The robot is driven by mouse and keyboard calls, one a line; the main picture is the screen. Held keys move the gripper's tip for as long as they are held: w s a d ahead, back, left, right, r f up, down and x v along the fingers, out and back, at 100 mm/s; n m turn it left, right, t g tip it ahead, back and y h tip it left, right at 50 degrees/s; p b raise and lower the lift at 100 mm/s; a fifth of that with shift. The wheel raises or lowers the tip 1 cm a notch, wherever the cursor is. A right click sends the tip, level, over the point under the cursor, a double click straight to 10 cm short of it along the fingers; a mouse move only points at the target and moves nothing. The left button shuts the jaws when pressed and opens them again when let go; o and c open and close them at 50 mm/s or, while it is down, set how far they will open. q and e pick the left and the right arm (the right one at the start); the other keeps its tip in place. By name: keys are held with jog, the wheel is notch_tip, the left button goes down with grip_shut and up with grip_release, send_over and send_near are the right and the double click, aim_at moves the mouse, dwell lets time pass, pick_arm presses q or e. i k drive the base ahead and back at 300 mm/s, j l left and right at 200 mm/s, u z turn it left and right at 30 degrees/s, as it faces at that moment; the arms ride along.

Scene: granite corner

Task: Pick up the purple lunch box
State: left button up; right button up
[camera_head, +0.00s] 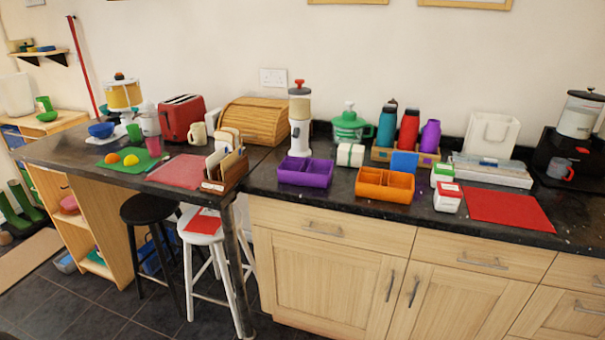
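The purple lunch box (305,172) sits on the dark granite counter (330,196), left of the picture's middle and near the front edge. It is an open, divided tray, and it looks empty. Neither my left nor my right gripper shows in the head view. Nothing touches the lunch box from above.
An orange divided box (385,184) stands to its right and a white block (350,155) is close by. A wooden letter rack (226,170) stands to its left. A white and red grinder (299,118) is behind. The counter in front is clear.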

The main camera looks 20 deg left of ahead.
aim_at(292, 170)
jog(key=i+l, duration=0.7)
jog(key=l, duration=0.15)
